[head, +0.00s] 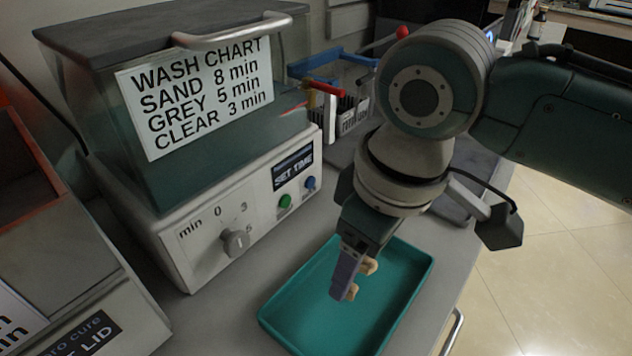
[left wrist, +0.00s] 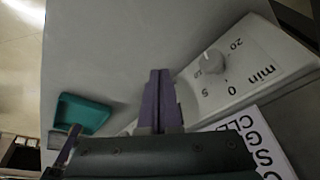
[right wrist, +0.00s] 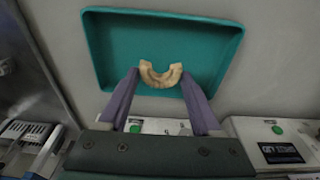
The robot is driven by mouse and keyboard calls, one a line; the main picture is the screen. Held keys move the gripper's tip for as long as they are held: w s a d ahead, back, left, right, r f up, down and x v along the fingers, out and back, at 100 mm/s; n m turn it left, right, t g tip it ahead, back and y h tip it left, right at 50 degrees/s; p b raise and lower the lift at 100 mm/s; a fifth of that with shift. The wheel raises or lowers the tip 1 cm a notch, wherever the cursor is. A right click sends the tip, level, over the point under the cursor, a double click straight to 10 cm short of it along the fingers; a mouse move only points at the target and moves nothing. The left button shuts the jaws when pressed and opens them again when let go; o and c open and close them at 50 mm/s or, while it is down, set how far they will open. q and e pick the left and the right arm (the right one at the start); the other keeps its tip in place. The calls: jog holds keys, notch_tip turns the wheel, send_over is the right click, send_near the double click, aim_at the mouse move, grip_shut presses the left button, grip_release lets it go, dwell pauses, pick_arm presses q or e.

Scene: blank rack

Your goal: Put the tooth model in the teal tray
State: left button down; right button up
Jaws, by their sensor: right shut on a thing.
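The cream, horseshoe-shaped tooth model (head: 368,266) is held in my right gripper (head: 348,278), over the teal tray (head: 412,268). In the right wrist view the tooth model (right wrist: 160,76) sits between the purple fingertips (right wrist: 160,84), with the tray floor (right wrist: 165,40) behind it. Whether it touches the tray floor I cannot tell. My left gripper (left wrist: 159,85) shows only in the left wrist view, with its purple fingers together and nothing visible between them. The tray (left wrist: 82,113) also shows there, to the left.
A wash unit (head: 235,225) with a knob and chart stands left of the tray. A cure box (head: 70,290) is at the lower left. A wire rack with blue and red handles (head: 335,95) stands behind. The counter's right edge is close to the tray.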

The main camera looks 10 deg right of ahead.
aim_at(356, 280)
pick_arm(q)
jog(key=shift+f+b, duration=0.35)
jog(key=shift+f, duration=0.2)
pick_arm(e)
jog(key=shift+f, duration=1.6)
jog(key=shift+f, duration=0.15)
pick_arm(q)
jog(key=shift+a, duration=0.1)
pick_arm(e)
jog(key=o, duration=1.4)
jog(key=shift+o, duration=0.2)
notch_tip(356, 280, up, 12)
jog(key=s+d+p, duration=0.1)
jog(key=p, duration=0.3)
jog(key=s+a+f+m+y, duration=0.1)
jog(key=s+a+f+y, duration=0.15)
jog(key=s, duration=0.35)
pick_arm(q)
notch_tip(356, 280, up, 4)
pick_arm(e)
jog(key=s+d+m+t+h, duration=0.2)
jog(key=s+d+m+h, duration=0.1)
jog(key=s+d, duration=0.6)
jog(key=shift+s+d+f+m, duration=0.15)
jog(key=shift+s+f+m, duration=0.1)
jog(key=shift+m, duration=0.55)
